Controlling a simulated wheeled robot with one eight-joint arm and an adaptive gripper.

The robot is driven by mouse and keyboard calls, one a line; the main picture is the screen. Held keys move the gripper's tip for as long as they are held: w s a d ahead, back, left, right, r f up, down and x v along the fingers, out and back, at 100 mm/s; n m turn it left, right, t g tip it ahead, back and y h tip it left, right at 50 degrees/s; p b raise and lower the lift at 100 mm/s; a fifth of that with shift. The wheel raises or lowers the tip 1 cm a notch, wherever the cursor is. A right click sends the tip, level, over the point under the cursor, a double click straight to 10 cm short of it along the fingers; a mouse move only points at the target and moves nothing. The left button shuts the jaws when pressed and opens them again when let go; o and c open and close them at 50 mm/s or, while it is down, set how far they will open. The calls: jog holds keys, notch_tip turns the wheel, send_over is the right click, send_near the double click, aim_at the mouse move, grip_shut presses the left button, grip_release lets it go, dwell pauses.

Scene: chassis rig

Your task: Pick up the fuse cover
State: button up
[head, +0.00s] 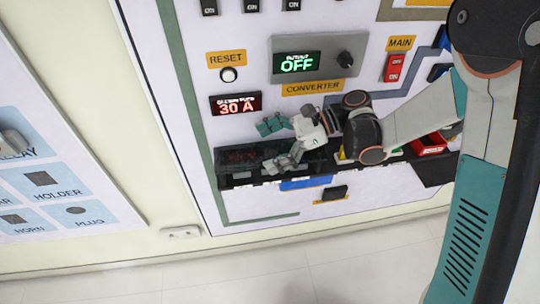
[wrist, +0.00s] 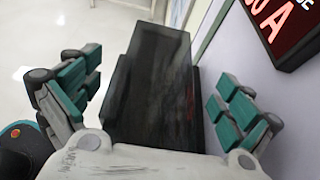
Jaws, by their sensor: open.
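The fuse cover looks to be the dark, see-through box (head: 236,158) low on the panel in the head view. In the wrist view this dark box (wrist: 155,85) stretches away from my gripper's palm, between the two fingers. My gripper (head: 272,143) is open at the right end of the box, one finger above it and one below. In the wrist view my gripper (wrist: 156,98) has teal pads on both sides of the box, with gaps between pads and box. What lies inside the box is too dark to tell.
Above the box is a red display (head: 236,104) reading 30 A, with a RESET button (head: 229,74) over it. A converter unit (head: 315,60) shows OFF. A red bin (head: 430,144) sits to the right. A board with labelled pictures (head: 60,185) stands at left. The floor below is clear.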

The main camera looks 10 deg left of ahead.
jog(key=c, duration=1.4)
jog(key=shift+o, duration=0.2)
jog(key=shift+r, duration=0.1)
